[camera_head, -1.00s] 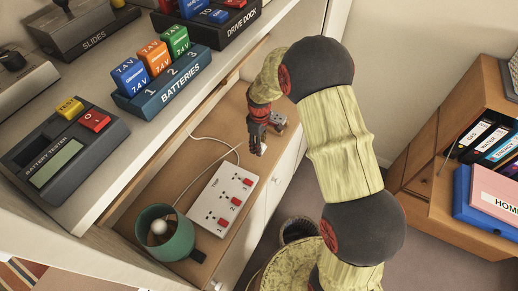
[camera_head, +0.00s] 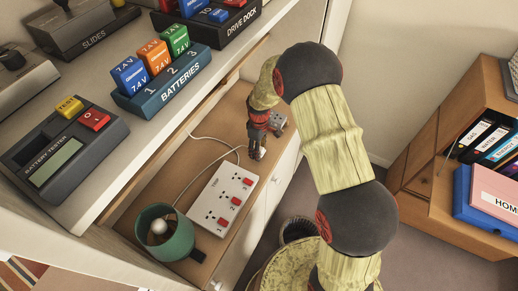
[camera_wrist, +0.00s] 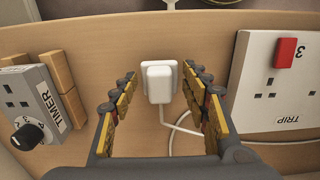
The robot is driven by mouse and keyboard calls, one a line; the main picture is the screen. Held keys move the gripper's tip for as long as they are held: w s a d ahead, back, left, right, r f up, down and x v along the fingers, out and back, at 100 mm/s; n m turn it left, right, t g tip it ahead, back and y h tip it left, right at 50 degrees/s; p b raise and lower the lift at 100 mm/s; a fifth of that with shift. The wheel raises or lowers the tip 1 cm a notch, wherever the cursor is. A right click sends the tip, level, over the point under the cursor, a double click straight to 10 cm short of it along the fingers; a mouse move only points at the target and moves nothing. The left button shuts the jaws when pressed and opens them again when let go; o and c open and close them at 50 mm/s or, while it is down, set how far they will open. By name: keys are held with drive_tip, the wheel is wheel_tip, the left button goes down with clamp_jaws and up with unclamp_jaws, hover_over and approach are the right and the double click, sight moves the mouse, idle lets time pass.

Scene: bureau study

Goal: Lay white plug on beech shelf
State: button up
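The white plug (camera_wrist: 159,80) lies on the beech shelf (camera_wrist: 95,28) in the wrist view, with its white cable running down from it and looping right. My gripper (camera_wrist: 159,80) is open, with one finger on each side of the plug and a visible gap to both. In the head view my gripper (camera_head: 257,155) is low over the beech shelf (camera_head: 195,160), beyond the white trip strip (camera_head: 223,198). The plug cannot be made out clearly there.
The timer (camera_wrist: 30,103) and small wooden blocks (camera_wrist: 57,85) stand left of the plug in the wrist view. The trip strip (camera_wrist: 272,90) is to the right. A green pot (camera_head: 165,233) stands at the shelf's near end.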

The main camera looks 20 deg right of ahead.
drive_tip(key=shift+o, duration=0.6)
drive_tip(key=shift+r, duration=0.15)
drive_tip(key=shift+r, duration=0.35)
wheel_tip(320, 180, up, 11)
drive_tip(key=shift+r, duration=0.2)
drive_tip(key=s+r+m+t+b, duration=0.2)
drive_tip(key=s+r+m+b, duration=0.2)
drive_tip(key=s, duration=1)
drive_tip(key=s+r+m+t+b, duration=0.3)
drive_tip(key=s+r+m+b, duration=0.2)
drive_tip(key=s, duration=1)
wheel_tip(320, 180, up, 5)
drive_tip(key=b, duration=0.3)
drive_tip(key=shift+s+t, duration=0.3)
